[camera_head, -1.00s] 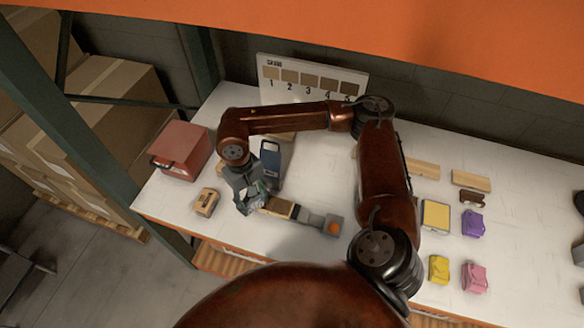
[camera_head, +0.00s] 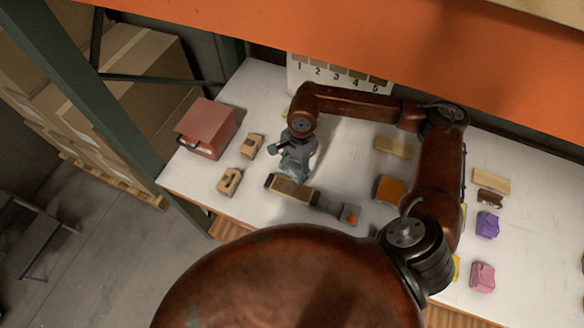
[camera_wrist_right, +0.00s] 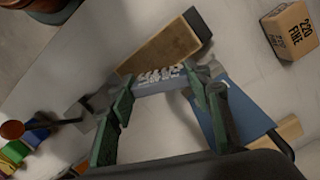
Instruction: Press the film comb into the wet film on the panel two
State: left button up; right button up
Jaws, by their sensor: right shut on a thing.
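My right gripper (camera_head: 291,172) is low over the table, behind a brush-like tool with a wooden body. In the right wrist view its green fingers (camera_wrist_right: 165,88) are closed on a small grey piece with white lettering (camera_wrist_right: 160,76), which I take to be the film comb. I cannot tell whether the comb touches a panel or which panel is number two. In the head view my gripper and arm hide that spot. My left gripper is not in view.
The wooden-bodied tool (camera_head: 292,190) lies just in front of my gripper. A red box (camera_head: 207,132) and two wooden blocks (camera_head: 252,146) stand to the left. A numbered board (camera_head: 335,75) stands behind. An orange-topped item (camera_head: 390,189) and coloured pieces (camera_head: 488,224) lie to the right.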

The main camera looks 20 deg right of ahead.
aim_at(293, 188)
jog(key=m, duration=0.2)
jog(key=m+p, duration=0.1)
jog(key=m, duration=0.1)
jog(key=shift+s+a+r, duration=0.1)
jog(key=shift+s+r, duration=0.05)
jog(key=shift+r, duration=0.1)
jog(key=shift+r+m+t+p, duration=0.1)
jog(key=shift+m+t+p, duration=0.3)
jog(key=shift+m, duration=0.6)
jog(key=m+p, duration=0.1)
jog(key=m, duration=0.2)
jog(key=shift+a+r+m, duration=0.1)
jog(key=shift+m, duration=0.2)
pick_arm(q)
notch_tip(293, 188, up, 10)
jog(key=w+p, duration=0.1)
jog(key=p, duration=0.6)
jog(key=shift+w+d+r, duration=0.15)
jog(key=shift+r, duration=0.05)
pick_arm(e)
jog(key=m, duration=0.7)
jog(key=m+h, duration=0.1)
jog(key=m, duration=0.6)
jog(key=r+m+h, duration=0.1)
jog(key=m, duration=0.6)
jog(key=shift+s+a+m+t, duration=0.3)
jog(key=shift+s+a+m, duration=0.1)
